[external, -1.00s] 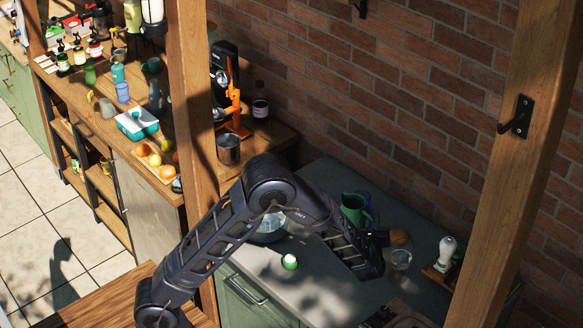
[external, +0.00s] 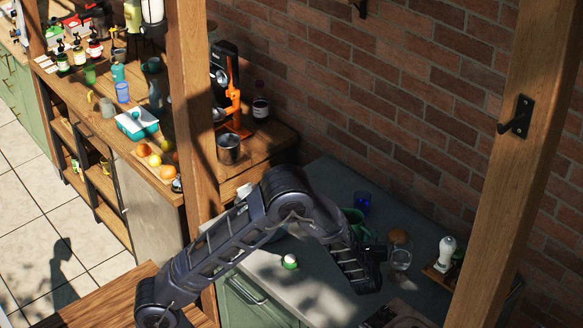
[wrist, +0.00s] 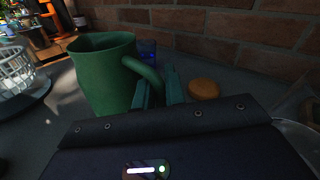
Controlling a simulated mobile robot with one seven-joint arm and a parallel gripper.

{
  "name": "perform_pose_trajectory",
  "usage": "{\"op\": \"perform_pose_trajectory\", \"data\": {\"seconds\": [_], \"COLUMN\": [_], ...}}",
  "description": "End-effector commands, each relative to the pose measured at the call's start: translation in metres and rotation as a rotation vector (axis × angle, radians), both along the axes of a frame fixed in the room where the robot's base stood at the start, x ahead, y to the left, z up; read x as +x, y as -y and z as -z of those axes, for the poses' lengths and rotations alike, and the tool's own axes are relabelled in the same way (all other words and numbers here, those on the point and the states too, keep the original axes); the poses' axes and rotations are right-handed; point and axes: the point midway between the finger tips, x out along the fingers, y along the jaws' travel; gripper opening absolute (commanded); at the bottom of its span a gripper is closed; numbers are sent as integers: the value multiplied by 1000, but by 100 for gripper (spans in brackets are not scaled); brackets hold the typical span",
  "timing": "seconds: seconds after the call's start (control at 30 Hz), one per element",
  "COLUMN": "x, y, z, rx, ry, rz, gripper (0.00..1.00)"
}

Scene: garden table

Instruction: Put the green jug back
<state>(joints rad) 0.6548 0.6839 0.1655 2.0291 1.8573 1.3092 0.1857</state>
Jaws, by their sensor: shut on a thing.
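The green jug (external: 353,215) is over the grey counter, partly hidden behind my arm in the external view. In the wrist view the jug (wrist: 103,75) is close in front, roughly upright, with its open mouth up and its handle to the right. My gripper (wrist: 158,82) is shut on the jug's handle, with one finger on each side of it. In the external view my gripper is mostly hidden by my arm. I cannot tell whether the jug's base touches the counter.
A blue glass (external: 362,202) stands just behind the jug. A glass jar with a brown lid (external: 399,250) is close on the right. A white shaker (external: 446,252) stands farther right, by the brick wall. A small green-and-white item (external: 290,262) lies on the front counter.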

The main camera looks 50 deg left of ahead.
Motion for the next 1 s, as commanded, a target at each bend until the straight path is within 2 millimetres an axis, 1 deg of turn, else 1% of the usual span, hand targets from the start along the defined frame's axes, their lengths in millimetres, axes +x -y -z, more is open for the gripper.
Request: {"op": "perform_pose_trajectory", "data": {"seconds": [0.07, 0.1, 0.17, 0.2, 0.57, 0.77, 1.0], "x": [0, 0, 0, 0, -1, -15, -45], "y": [0, 0, 0, 0, 1, 13, 37], "z": [2, 2, 2, 2, -1, -2, -2], "rx": [1, 0, 0, 0, 0, 0, 0], "ry": [0, 0, 0, 0, 0, 0, 0], "rz": [0, 0, 0, 0, 0, 2, 2], "gripper": [0, 20, 32, 34, 34, 34, 34]}}
